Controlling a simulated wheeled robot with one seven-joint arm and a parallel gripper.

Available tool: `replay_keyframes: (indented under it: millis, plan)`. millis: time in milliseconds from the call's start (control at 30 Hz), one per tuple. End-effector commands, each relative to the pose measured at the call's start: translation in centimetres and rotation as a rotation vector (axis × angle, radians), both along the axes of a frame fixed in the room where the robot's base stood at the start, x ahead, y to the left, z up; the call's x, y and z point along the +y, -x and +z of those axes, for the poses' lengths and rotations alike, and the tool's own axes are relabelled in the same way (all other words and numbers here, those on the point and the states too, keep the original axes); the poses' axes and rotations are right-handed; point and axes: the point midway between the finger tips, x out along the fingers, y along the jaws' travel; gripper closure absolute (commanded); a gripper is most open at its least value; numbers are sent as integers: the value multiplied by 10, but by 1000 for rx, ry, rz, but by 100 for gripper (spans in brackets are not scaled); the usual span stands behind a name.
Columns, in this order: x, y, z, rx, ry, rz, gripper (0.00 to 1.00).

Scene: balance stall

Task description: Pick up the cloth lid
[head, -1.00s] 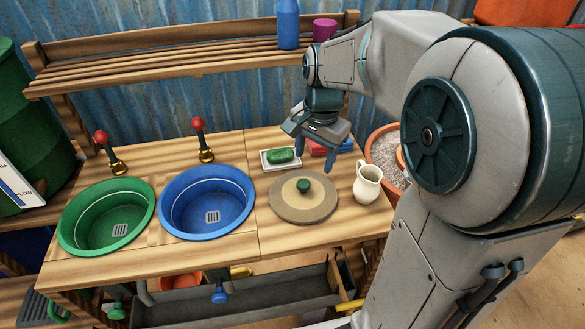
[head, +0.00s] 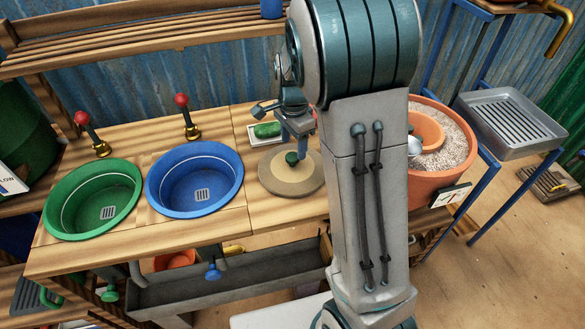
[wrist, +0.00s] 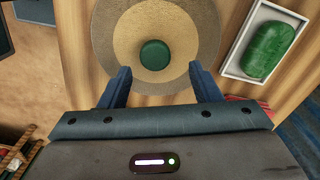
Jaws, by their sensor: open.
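The cloth lid is a round tan disc with a paler centre and a green knob (head: 291,158). The lid (head: 272,178) lies flat on the wooden counter, right of the blue basin, its right edge close to my arm. My gripper (head: 296,143) is open and empty, just behind and above the knob. In the wrist view the lid (wrist: 201,22) fills the top middle and its knob (wrist: 154,54) shows between and slightly beyond the fingertips of my gripper (wrist: 160,76). The fingers do not appear to touch the knob.
A white dish with a green soap bar (head: 267,130) sits behind the lid. The blue basin (head: 236,170) and green basin (head: 62,205) are to the left. A terracotta pot (head: 440,180) stands right of my arm. My arm hides the counter's right end.

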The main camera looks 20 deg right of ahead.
Motion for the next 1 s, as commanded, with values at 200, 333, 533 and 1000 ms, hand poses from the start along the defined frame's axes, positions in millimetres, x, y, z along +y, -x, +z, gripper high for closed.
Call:
replay_keyframes:
  millis: [200, 333, 533, 1000]
  plan:
    - [4, 7, -27, 5, 1, 2, 43]
    - [4, 7, -45, 3, 0, 1, 43]
    - [4, 7, -52, -1, 0, 1, 43]
    - [5, 7, -51, -1, 0, 1, 93]
